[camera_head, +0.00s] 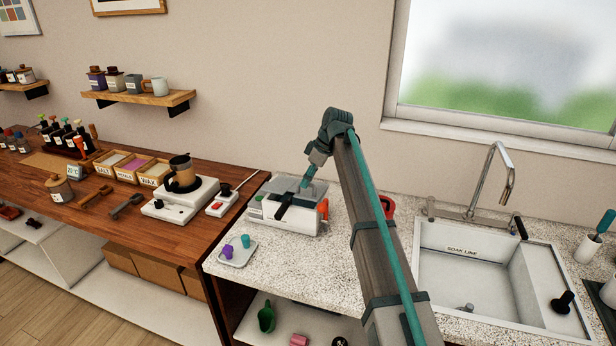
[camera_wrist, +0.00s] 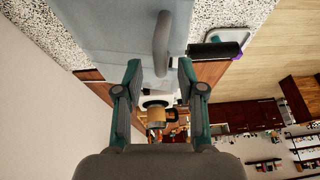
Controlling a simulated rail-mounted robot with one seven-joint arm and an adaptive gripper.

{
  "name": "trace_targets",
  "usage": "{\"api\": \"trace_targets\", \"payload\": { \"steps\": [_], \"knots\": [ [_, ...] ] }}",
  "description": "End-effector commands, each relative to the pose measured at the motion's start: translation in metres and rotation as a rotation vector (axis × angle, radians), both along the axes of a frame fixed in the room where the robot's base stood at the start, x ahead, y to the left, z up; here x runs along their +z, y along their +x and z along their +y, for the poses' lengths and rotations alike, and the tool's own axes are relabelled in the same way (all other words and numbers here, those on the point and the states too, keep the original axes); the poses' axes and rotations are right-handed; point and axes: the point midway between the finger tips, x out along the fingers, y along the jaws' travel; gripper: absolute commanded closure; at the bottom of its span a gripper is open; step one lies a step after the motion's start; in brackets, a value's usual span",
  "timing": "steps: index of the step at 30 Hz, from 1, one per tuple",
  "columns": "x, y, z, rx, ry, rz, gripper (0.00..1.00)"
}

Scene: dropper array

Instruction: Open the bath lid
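The bath (camera_head: 285,214) is a white box on the speckled counter, with a grey lid (camera_head: 285,186) lying over its top. In the wrist view the lid (camera_wrist: 105,30) is a broad blue-grey surface with a raised grey bar handle (camera_wrist: 162,42). My gripper (camera_head: 308,182) is at the lid's right part, pointing down. In the wrist view my gripper (camera_wrist: 160,68) has its two teal fingers apart. The handle's near end appears between the fingertips, with gaps at both sides. My gripper hides part of the lid in the head view.
A small tray (camera_head: 236,259) with purple and teal pieces sits in front of the bath. A red-buttoned switch box (camera_head: 221,204) and a white hotplate (camera_head: 180,202) stand left. A sink (camera_head: 465,268) is at right. A black bar (camera_wrist: 214,50) juts beside the lid.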

Motion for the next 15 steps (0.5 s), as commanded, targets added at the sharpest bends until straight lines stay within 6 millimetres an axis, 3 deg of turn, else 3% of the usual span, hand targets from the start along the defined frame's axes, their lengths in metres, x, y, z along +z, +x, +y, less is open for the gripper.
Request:
{"api": "trace_targets", "payload": {
  "steps": [9,15],
  "knots": [
    [-0.0019,0.0003,0.0007,0.000,0.001,-0.001,0.62],
    [-0.0017,0.0003,0.0006,0.000,0.001,-0.001,0.96]
  ]
}}
